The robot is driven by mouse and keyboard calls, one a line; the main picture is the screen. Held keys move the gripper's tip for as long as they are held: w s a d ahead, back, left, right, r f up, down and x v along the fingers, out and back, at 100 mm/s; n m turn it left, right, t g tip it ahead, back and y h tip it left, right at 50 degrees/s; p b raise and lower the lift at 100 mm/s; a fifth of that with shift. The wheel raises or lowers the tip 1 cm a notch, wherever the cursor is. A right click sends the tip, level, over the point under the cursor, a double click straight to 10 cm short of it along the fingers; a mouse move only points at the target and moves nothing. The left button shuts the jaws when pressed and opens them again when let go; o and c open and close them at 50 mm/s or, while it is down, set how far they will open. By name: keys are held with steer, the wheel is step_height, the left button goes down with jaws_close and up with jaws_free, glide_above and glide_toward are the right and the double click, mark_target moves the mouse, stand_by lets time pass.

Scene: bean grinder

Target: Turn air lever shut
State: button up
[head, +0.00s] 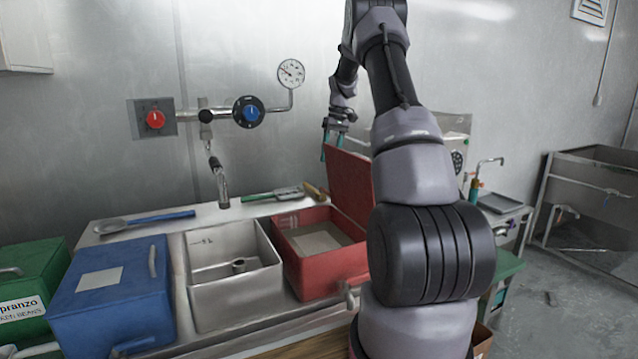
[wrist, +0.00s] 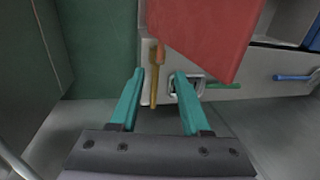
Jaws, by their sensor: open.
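I cannot tell for certain which part is the air lever. A metal spout (head: 219,182) hangs below the pipe. My gripper (head: 331,147) is right of these, behind the raised red lid (head: 349,184), and apart from the pipe. In the wrist view its teal fingers (wrist: 159,75) are open and empty. A brown wooden handle (wrist: 154,80) shows between and beyond them.
A blue bin (head: 117,301), an open metal bin (head: 236,283) and an open red bin (head: 318,262) stand along the counter. A blue-handled spoon (head: 145,222) and a green-handled scoop (head: 272,194) lie behind them. A pressure gauge (head: 291,74) sits above the pipe. Wall space around the pipe is clear.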

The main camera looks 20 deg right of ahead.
mark_target(326, 192)
steer(key=f, duration=0.3)
steer(key=a+f, duration=0.1)
steer(key=f, duration=0.2)
steer(key=a+f, duration=0.1)
steer(key=f, duration=0.2)
steer(key=shift+f, duration=0.3)
jaws_close()
stand_by(1.0)
